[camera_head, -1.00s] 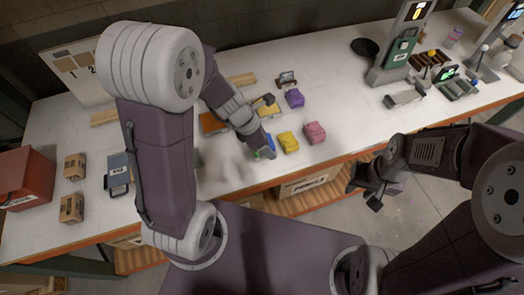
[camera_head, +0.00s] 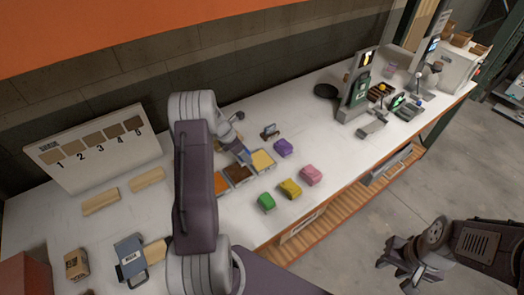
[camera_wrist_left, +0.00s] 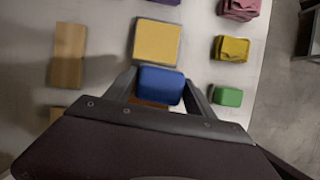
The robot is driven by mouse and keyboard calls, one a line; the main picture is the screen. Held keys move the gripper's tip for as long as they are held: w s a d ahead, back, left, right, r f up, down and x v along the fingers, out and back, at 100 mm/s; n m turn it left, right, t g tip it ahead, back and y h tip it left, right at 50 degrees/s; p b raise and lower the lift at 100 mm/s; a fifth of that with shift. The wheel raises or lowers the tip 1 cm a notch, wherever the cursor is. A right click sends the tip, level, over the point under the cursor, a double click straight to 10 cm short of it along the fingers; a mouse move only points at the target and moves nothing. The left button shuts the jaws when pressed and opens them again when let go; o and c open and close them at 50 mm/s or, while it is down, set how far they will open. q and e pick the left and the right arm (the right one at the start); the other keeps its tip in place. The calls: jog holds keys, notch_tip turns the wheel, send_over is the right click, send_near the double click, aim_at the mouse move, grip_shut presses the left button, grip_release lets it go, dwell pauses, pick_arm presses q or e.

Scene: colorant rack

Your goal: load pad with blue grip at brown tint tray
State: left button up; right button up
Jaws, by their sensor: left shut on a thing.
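My left gripper (camera_head: 244,157) is shut on the pad with the blue grip. In the left wrist view the blue grip (camera_wrist_left: 161,85) sits between the two fingers. The brown tint tray (camera_head: 239,174) stands between an orange tray (camera_head: 221,185) and a yellow tray (camera_head: 262,160). The gripper is just above the brown tray, and the arm and gripper partly hide the trays. In the wrist view a brown strip shows under the blue grip; whether the pad touches the tint cannot be told. My right gripper (camera_head: 402,268) hangs off the table's front, open and empty.
A numbered colour board (camera_head: 95,148), wood blocks (camera_head: 100,201) and a clipboard-like item (camera_head: 130,258) are left. Machines (camera_head: 355,90) stand far right.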

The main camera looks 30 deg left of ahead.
pick_arm(q)
jog(key=shift+s+a+f, duration=0.25)
jog(key=shift+s+a, duration=0.3)
jog(key=shift+s+a+f+n, duration=0.15)
jog(key=shift+s+a+n, duration=0.1)
jog(key=shift+a+n, duration=0.15)
jog(key=shift+s+a+f+b, duration=0.1)
jog(key=shift+f+b, duration=0.45)
jog(key=shift+f, duration=0.15)
notch_tip(320, 180, down, 5)
jog(key=b, duration=0.4)
jog(key=shift+r+b, duration=0.15)
jog(key=shift+b, duration=0.2)
jog(key=shift+r, duration=0.1)
jog(key=shift+f+b, duration=0.3)
jog(key=shift+f, duration=0.25)
dwell(0.5)
